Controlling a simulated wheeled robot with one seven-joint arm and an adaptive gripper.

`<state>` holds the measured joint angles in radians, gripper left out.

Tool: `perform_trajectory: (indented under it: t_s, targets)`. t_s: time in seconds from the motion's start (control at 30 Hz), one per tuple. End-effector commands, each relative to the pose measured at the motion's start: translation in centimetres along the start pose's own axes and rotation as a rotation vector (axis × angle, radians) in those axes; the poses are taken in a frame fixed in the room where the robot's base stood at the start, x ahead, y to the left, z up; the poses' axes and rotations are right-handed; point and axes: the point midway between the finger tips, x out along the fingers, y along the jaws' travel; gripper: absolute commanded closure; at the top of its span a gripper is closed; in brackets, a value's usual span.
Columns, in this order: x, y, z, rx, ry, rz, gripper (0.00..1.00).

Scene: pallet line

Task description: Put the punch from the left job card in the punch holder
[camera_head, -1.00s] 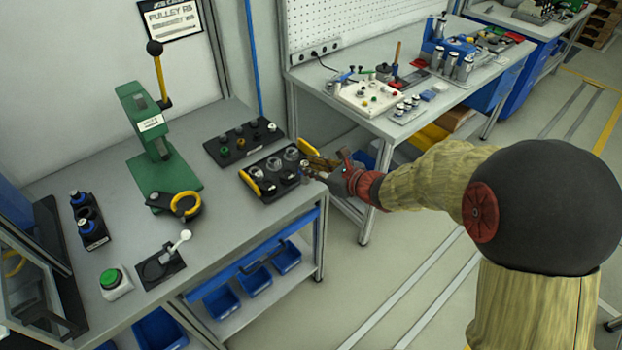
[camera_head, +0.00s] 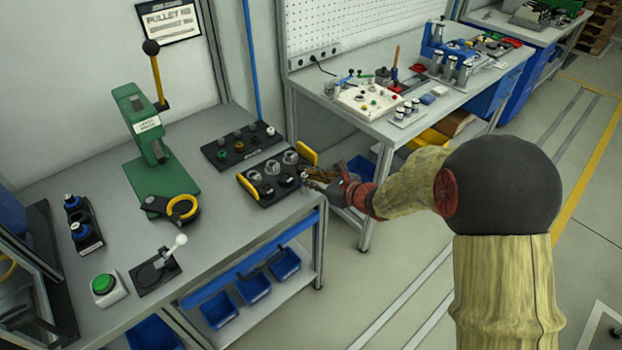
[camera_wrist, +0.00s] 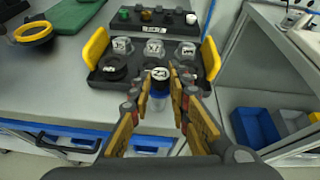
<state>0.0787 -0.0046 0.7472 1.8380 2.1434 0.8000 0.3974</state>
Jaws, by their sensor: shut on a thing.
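My gripper (camera_wrist: 160,88) is shut on a small piece with a black cap (camera_wrist: 160,73). The cap bears a white number label, and a blue-tinted body shows below it. In the wrist view the piece overlaps the front edge of a black tray (camera_wrist: 140,82) with yellow end handles. I cannot tell how high it is. In the head view my gripper (camera_head: 311,178) is at the tray's right front corner. The tray carries clear labelled domes in the back row and dark round pieces in front. A pulley card (camera_head: 168,20) hangs on the wall. I cannot tell which fixture is the punch holder.
A black rack (camera_head: 240,150) with several coloured pieces lies behind the tray. A green press (camera_head: 165,180) stands left of it. A black block (camera_head: 92,240) with blue-topped parts, a green button (camera_head: 104,284) and a white-knobbed lever (camera_head: 180,240) stand at left.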

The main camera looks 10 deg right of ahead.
Motion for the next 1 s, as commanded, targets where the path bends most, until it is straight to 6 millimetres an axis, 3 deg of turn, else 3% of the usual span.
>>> perform_trajectory:
  t_s: [0.03,0.07,0.37,0.77,1.0]
  targets:
    - [0.1,0.0,-0.2,0.0,-0.001,0.0,1.0]
    - [0.1,0.0,-0.3,0.0,0.001,0.0,0.81]
    - [0.1,0.0,-0.2,0.0,0.001,0.0,0.64]
    - [-0.1,0.0,0.1,0.001,0.001,0.0,0.63]
    - [-4.1,-0.2,0.4,0.001,0.0,-0.004,0.63]
